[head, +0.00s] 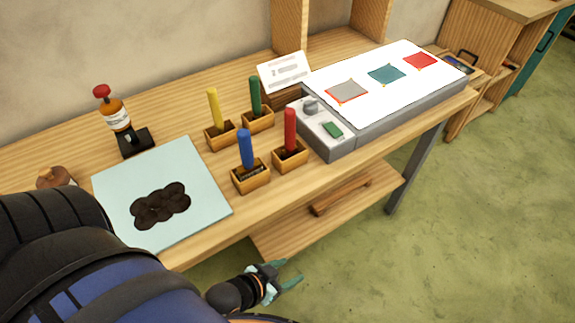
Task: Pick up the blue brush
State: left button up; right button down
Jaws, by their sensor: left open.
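The blue brush (245,150) stands upright in a small wooden holder (251,183) near the front edge of the workbench. Its lower end is hidden inside the holder. My left gripper (290,272) is open with nothing between its fingers. In the picture it shows below and a little right of the blue brush, over the floor in front of the bench. My right gripper is not in view.
Red (290,128), yellow (214,106) and green (255,94) brushes stand in holders close by. A pale mat (205,190) with a dark patch lies left. A light box (420,75) with coloured panes stands right. A bottle (117,115) stands behind the mat.

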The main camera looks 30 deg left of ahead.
aim_at(250, 167)
jog(key=u, duration=1.4)
